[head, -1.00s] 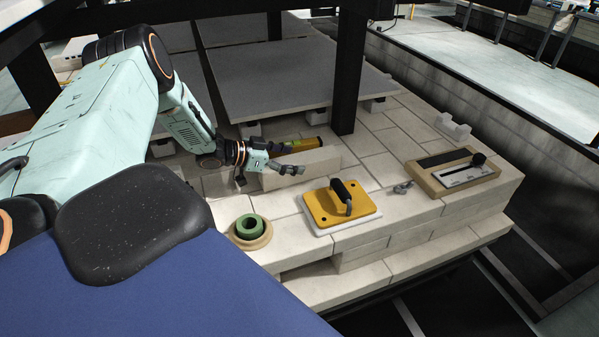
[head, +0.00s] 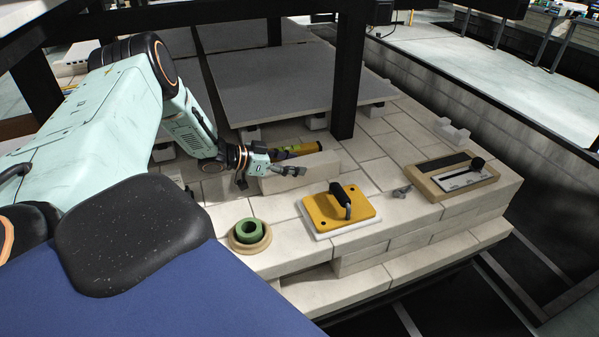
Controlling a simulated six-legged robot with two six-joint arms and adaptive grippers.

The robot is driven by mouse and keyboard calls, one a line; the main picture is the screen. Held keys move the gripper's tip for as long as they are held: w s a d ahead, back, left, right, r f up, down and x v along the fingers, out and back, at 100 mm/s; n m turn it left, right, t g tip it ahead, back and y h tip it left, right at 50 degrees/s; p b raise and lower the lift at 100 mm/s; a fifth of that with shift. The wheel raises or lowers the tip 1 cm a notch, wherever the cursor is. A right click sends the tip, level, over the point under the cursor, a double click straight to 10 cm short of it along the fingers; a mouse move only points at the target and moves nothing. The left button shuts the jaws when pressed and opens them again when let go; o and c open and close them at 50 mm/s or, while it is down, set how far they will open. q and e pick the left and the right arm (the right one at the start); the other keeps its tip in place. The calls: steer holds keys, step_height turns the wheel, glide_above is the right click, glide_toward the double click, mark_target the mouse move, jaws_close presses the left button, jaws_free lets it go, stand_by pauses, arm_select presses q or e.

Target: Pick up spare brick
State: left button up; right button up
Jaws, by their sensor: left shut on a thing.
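The spare brick (head: 318,172) is a pale cream block. It lies on the brick deck in the middle of the head view, in front of a yellow tool. My left gripper (head: 278,168) comes in from the left and is shut on the brick's left part, with a grey fingertip showing against it. I cannot tell whether the brick's underside touches the deck. My right gripper is not in view.
A yellow plate with a black handle (head: 341,207), a green ring on a tan disc (head: 249,232), a small grey part (head: 401,191) and a wooden-framed gauge (head: 452,175) stand on the deck. A black post (head: 347,75) and grey slabs (head: 290,85) are behind.

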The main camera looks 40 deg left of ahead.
arm_select(q)
jaws_close()
steer(key=shift+r, duration=0.1)
